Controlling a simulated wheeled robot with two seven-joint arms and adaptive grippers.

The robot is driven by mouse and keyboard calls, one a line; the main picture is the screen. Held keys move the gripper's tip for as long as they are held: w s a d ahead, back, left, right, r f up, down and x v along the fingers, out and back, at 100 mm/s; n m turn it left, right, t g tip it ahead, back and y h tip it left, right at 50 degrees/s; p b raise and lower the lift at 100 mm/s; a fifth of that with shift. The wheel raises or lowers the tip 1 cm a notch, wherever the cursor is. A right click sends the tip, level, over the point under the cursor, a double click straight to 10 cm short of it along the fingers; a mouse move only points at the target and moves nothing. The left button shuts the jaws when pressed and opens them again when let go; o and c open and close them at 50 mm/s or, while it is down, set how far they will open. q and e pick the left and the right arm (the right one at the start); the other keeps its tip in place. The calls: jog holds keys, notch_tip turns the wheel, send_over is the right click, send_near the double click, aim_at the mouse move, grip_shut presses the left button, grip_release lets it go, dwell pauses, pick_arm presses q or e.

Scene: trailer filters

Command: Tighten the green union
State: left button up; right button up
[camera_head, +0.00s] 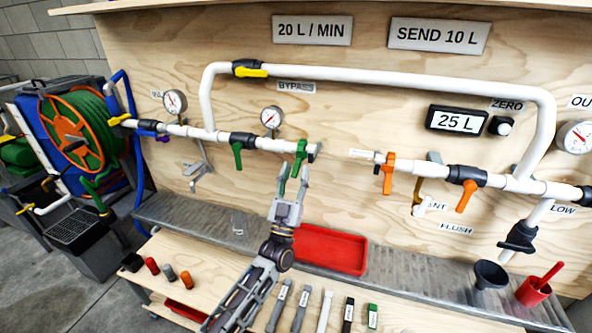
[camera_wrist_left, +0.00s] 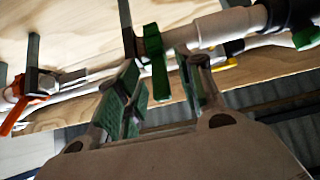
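The green union (camera_head: 300,156) is a winged green fitting near the open right end of the left white pipe. It also shows in the left wrist view (camera_wrist_left: 154,62), with its wing hanging down from the pipe. My left gripper (camera_head: 293,172) reaches up from below to the union. In the wrist view its two green-padded fingers (camera_wrist_left: 163,75) stand apart, one on each side of the wing. I see a gap beside the wing and cannot tell whether either finger touches it. My right gripper is in neither view.
A green valve handle (camera_head: 237,154) sits left on the same pipe. Across a gap to the right is an orange union (camera_head: 388,173). A red tray (camera_head: 330,249) lies below, behind my forearm. Several cartridges lie on the bench (camera_head: 400,315). A gauge (camera_head: 271,117) stands above the pipe.

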pick_arm(q)
jog(key=shift+w+d+r, duration=0.15)
jog(key=shift+w+r, duration=0.25)
jog(key=shift+r, duration=0.05)
grip_shut()
